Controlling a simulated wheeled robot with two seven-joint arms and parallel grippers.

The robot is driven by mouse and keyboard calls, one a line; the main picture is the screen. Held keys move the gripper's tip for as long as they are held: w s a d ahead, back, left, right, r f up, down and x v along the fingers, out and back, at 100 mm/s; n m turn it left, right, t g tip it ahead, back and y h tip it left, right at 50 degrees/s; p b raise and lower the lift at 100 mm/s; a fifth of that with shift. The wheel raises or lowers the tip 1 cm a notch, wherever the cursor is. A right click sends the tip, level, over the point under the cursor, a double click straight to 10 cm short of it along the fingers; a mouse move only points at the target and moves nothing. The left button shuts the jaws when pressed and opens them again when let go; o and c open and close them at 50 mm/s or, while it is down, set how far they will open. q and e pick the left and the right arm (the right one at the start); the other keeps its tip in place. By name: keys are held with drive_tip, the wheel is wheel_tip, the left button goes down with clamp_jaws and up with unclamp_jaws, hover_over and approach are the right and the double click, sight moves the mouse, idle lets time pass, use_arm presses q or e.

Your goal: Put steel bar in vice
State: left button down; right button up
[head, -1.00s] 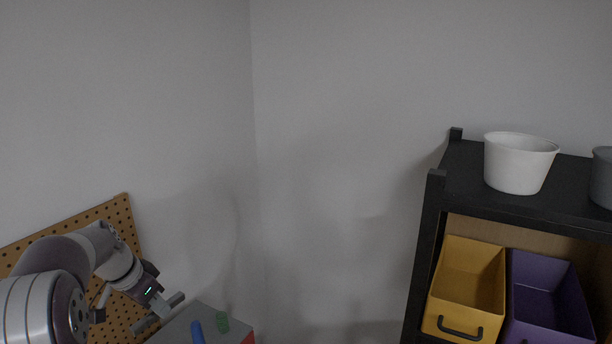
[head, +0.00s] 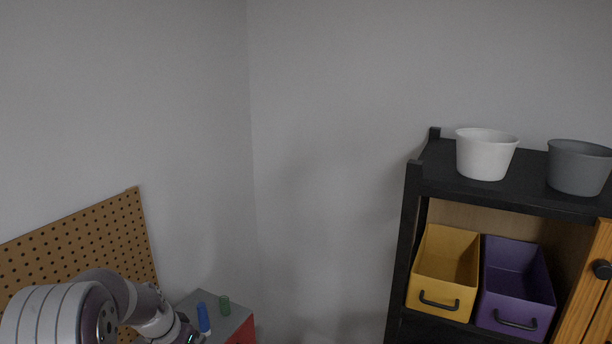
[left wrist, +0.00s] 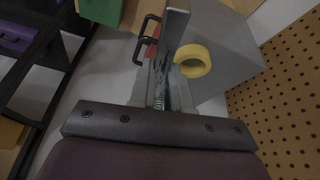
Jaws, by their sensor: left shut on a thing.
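My left gripper (left wrist: 165,95) is shut on a grey metal bar, which looks like the steel bar (left wrist: 177,22). In the left wrist view the bar sticks out past the fingertips, towards the top of the picture. In the head view only the wrist end of my left arm shows, at the bottom edge; its fingertips and the bar are out of frame. I cannot make out a vice in either view. My right gripper is not in view.
A grey-topped cabinet (left wrist: 222,35) with a red side and black handles lies below the gripper. A yellow ring (left wrist: 192,61) is on it. Blue (head: 203,318) and green (head: 224,305) objects stand on it. A pegboard (head: 88,240) is behind; a black shelf (head: 440,180) with bins is right.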

use_arm(q)
drive_tip(key=s+d+f+n+y, duration=0.1)
drive_tip(key=s+d+f+n, duration=0.2)
drive_tip(key=s+d+f, duration=0.5)
wheel_tip(320, 180, down, 22)
drive_tip(key=w+a+b, duration=0.1)
drive_tip(key=w+b, duration=0.1)
drive_tip(key=b, duration=1.8)
drive_tip(key=shift+w+t+b, duration=0.2)
drive_tip(key=shift+t+b, duration=0.1)
drive_tip(key=shift+b, duration=0.1)
